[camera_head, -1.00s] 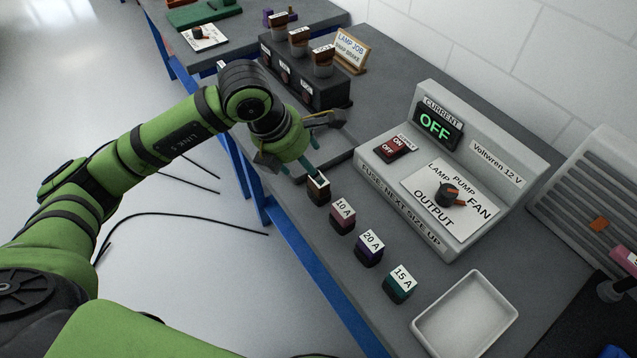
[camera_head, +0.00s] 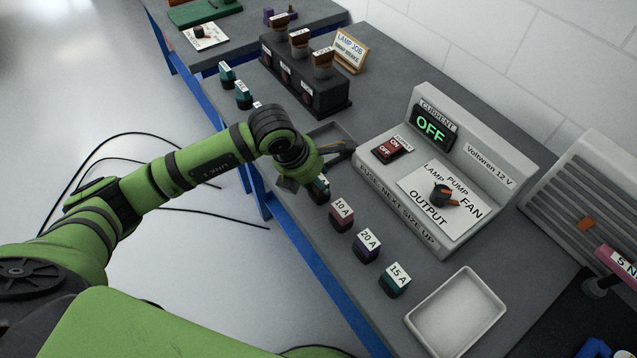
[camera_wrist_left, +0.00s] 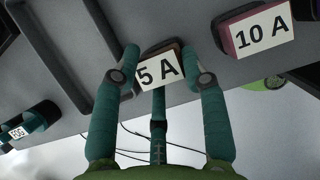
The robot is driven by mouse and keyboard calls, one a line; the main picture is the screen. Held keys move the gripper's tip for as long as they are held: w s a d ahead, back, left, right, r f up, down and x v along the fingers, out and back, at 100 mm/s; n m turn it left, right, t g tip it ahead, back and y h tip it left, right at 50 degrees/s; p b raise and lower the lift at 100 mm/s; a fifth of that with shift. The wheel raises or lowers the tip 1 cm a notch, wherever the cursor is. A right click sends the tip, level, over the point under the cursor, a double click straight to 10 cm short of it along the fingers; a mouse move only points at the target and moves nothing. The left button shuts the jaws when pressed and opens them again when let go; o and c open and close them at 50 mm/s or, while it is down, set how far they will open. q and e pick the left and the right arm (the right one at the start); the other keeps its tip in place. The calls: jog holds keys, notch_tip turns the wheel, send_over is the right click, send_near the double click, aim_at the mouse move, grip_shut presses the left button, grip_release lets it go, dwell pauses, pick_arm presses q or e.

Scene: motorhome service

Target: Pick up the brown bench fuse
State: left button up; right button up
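The brown bench fuse (camera_head: 319,196) stands on the grey bench, at the far-left end of a row of fuses. Its white label reads 5 A in the left wrist view (camera_wrist_left: 157,72). My left gripper (camera_head: 317,178) is over it and hides much of it in the head view. In the wrist view the teal fingers (camera_wrist_left: 160,52) stand on either side of the fuse, very close to its sides; a further finger shows below the label. The finger linkages look spread, and I see no clear grip. The fuse looks upright on the bench. My right gripper is not in view.
The 10 A fuse (camera_head: 341,217) stands close beside, then the 20 A (camera_head: 366,246) and 15 A (camera_head: 394,280) fuses. The power supply (camera_head: 440,190) is behind them. An empty white tray (camera_head: 457,312) lies right; a dark tray (camera_head: 330,132) lies behind the gripper.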

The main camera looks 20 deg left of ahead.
pick_arm(q)
jog(key=shift+r, duration=0.1)
dwell(0.3)
jog(key=shift+w+r+b, duration=0.1)
jog(key=shift+r+b, duration=0.35)
jog(key=shift+r, duration=0.1)
notch_tip(320, 180, up, 3)
jog(key=shift+f+b, duration=0.1)
jog(key=shift+b, duration=0.75)
jog(key=shift+c, duration=0.7)
jog(key=s+d+r+b, duration=0.3)
jog(key=s+d+r, duration=0.4)
jog(key=s+d, duration=0.1)
jog(key=shift+s, duration=0.35)
